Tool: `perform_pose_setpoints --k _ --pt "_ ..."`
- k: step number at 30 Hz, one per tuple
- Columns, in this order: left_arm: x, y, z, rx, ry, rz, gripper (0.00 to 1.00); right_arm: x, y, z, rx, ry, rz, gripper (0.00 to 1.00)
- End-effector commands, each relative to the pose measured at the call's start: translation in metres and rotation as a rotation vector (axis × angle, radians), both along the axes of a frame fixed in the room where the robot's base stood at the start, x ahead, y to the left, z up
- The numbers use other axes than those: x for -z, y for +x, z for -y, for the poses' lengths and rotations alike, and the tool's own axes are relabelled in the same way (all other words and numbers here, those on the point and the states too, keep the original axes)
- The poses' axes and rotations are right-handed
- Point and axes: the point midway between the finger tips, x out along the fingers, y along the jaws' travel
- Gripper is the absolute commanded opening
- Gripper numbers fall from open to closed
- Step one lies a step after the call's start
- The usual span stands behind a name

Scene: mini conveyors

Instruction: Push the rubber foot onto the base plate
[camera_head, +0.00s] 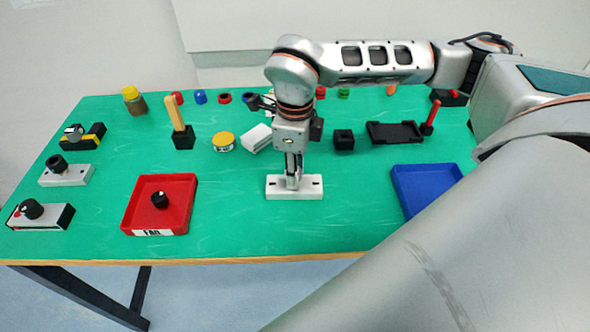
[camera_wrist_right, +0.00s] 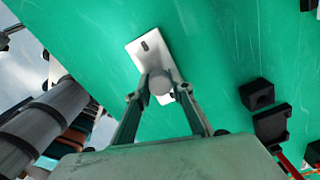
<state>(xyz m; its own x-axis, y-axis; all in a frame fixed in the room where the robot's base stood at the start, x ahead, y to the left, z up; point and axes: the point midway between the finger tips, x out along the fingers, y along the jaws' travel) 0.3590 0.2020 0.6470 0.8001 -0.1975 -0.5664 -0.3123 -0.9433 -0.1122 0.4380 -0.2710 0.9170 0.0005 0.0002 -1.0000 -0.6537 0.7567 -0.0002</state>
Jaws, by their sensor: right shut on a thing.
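The base plate (camera_head: 309,192) is a white rectangular block with dark slots, lying flat on the green table at the front centre. It also shows in the right wrist view (camera_wrist_right: 147,46), pale grey with one slot in sight. My right gripper (camera_head: 292,182) points down over the middle of the plate. In the right wrist view, my right gripper (camera_wrist_right: 161,92) is shut on a small grey round piece, which looks like the rubber foot (camera_wrist_right: 160,81). The piece overlaps the plate in that view; I cannot tell whether it touches. The fingers hide it in the head view. My left gripper is not in view.
A red tray (camera_head: 128,217) with a black knob (camera_head: 160,200) inside stands left of the plate. A blue tray (camera_head: 401,196) stands to the right, partly behind my arm. Black blocks (camera_head: 344,140) and a white block (camera_head: 256,138) lie behind. The table beside the plate is clear.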

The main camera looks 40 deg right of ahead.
Motion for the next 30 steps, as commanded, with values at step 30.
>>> perform_pose_setpoints --k 30 --pt "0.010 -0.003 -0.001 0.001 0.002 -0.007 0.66 0.012 0.000 0.000 0.000 0.000 0.000 0.41"
